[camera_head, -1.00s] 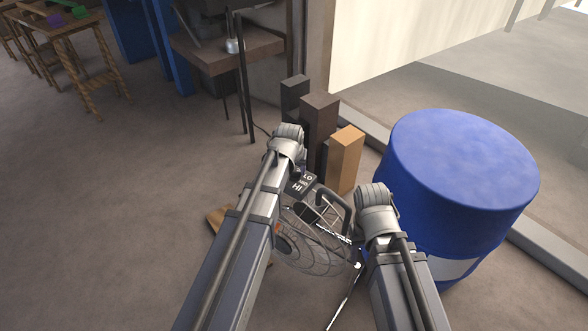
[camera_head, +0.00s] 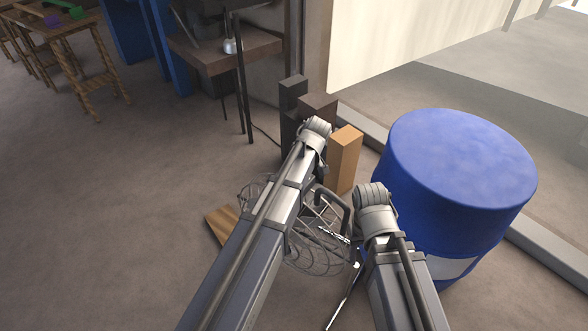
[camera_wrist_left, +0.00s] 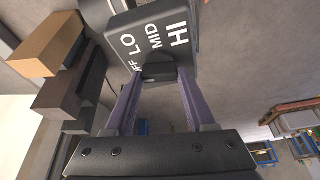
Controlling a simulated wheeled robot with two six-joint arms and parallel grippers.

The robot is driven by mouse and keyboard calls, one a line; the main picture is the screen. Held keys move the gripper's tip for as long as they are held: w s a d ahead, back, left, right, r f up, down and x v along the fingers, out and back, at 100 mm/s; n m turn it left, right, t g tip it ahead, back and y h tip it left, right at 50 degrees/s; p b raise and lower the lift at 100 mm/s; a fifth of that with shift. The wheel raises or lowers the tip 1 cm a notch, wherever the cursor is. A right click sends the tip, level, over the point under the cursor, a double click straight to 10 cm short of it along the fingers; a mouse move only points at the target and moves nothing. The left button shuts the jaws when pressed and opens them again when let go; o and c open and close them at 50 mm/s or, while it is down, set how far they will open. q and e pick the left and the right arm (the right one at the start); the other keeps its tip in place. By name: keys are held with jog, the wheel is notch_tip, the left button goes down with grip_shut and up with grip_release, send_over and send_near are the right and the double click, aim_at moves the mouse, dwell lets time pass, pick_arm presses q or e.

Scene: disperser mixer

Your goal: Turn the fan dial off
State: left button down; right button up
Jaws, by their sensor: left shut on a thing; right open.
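The fan (camera_head: 312,262) is a round wire cage with a dark handle, partly hidden behind my left arm in the head view. Its black control box (camera_wrist_left: 190,45) fills the top of the left wrist view, with white OFF, LO, MID and HI labels; OFF is partly covered. The dark fan dial (camera_wrist_left: 160,72) sits below the labels, between the fingers of my left gripper (camera_wrist_left: 160,85), which is shut on it. Where the dial points I cannot tell. My right gripper (camera_head: 338,272) is open beside the fan, low in the head view, with its thin bright fingers apart.
A large blue barrel (camera_head: 455,180) stands right of my right arm. An orange-brown block (camera_head: 344,160) and dark blocks (camera_head: 292,95) stand behind the fan. A wooden piece (camera_head: 220,224) lies left of it. Open floor (camera_head: 120,200) is at the left.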

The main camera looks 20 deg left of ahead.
pick_arm(q)
jog(key=shift+n+g, duration=0.4)
jog(key=shift+n, duration=0.7)
jog(key=shift+c, duration=1.2)
grip_release()
jog(key=w+p+v, duration=0.1)
jog(key=p+v, duration=0.6)
jog(key=shift+s+d+r, duration=0.25)
jog(key=shift+s+r, duration=0.15)
jog(key=shift+s, duration=0.05)
